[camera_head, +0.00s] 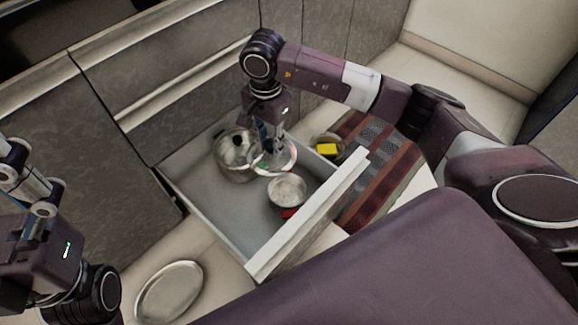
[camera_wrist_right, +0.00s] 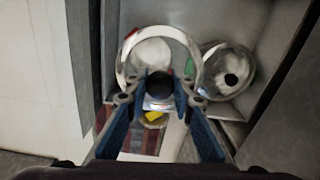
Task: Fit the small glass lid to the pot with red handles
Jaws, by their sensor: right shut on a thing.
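My right gripper (camera_head: 272,143) is shut on the dark knob of the small glass lid (camera_head: 288,160) and holds it above the open drawer. In the right wrist view the lid (camera_wrist_right: 121,72) is a clear disc with a pale rim, and the knob (camera_wrist_right: 160,87) sits between the fingertips. The pot with red handles (camera_head: 288,192) stands in the drawer near its front panel, uncovered. In the wrist view this pot (camera_wrist_right: 150,53) shows through the lid. My left gripper (camera_head: 24,182) is partly in view at the left edge; its fingers are unclear.
A larger pot (camera_head: 232,170) with a black-knobbed lid stands at the back of the drawer (camera_head: 225,208). A small dish with a yellow block (camera_head: 326,149) sits outside on a striped rug (camera_head: 378,172). An oval plate (camera_head: 168,291) lies in front. The drawer's left part is clear.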

